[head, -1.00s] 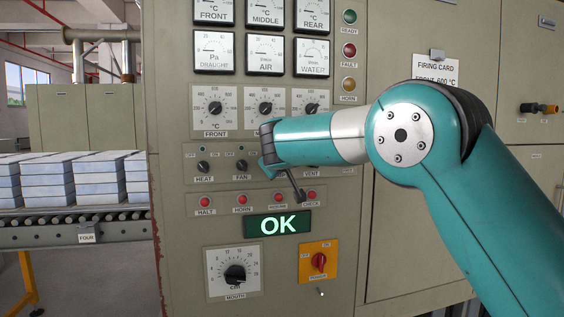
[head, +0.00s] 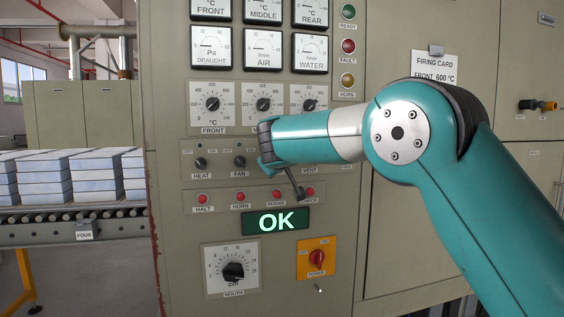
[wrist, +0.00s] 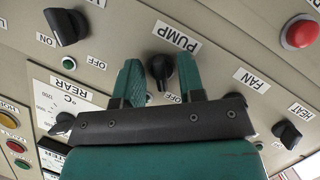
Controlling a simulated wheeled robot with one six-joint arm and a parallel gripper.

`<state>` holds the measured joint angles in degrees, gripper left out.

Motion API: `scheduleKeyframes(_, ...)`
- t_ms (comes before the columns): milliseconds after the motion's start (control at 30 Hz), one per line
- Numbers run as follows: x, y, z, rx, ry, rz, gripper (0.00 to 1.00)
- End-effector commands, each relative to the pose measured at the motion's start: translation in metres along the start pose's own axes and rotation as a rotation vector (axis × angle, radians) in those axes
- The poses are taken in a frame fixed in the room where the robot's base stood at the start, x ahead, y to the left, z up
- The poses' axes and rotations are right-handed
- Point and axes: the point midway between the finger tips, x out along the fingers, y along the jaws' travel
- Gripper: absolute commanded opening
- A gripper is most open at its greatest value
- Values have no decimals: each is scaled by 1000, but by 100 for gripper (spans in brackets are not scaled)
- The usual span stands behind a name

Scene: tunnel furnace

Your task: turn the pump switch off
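The pump switch (wrist: 160,67) is a black rotary knob under a white PUMP label (wrist: 177,37) in the wrist view, which shows the panel upside down. An OFF mark (wrist: 172,97) shows beside it. My gripper (wrist: 158,72) is open, with one teal finger on each side of the knob. Gaps show between the knob and both fingers, so I see no firm grip. How far the knob is turned is hard to tell. In the head view my gripper (head: 267,148) is at the switch row and hides the pump switch.
Heat (head: 200,163) and fan (head: 239,162) switches are left of my gripper; the vent switch (wrist: 66,27) is on the other side. Below are red buttons (head: 240,197), a green OK display (head: 276,221) and an orange-plated power switch (head: 317,259).

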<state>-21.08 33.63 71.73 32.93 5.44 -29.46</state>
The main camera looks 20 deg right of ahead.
Motion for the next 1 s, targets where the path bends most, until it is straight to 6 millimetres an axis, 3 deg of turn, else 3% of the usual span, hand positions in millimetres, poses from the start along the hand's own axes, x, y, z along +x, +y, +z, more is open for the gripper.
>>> scheduleKeyframes(133,-11,-1,-1,1,3,-1,36)
scheduleKeyframes(267,-35,-2,-1,2,6,-2,36)
scheduleKeyframes(700,-142,-1,0,1,4,-1,36)
scheduleKeyframes(1000,-173,0,0,0,0,0,36)
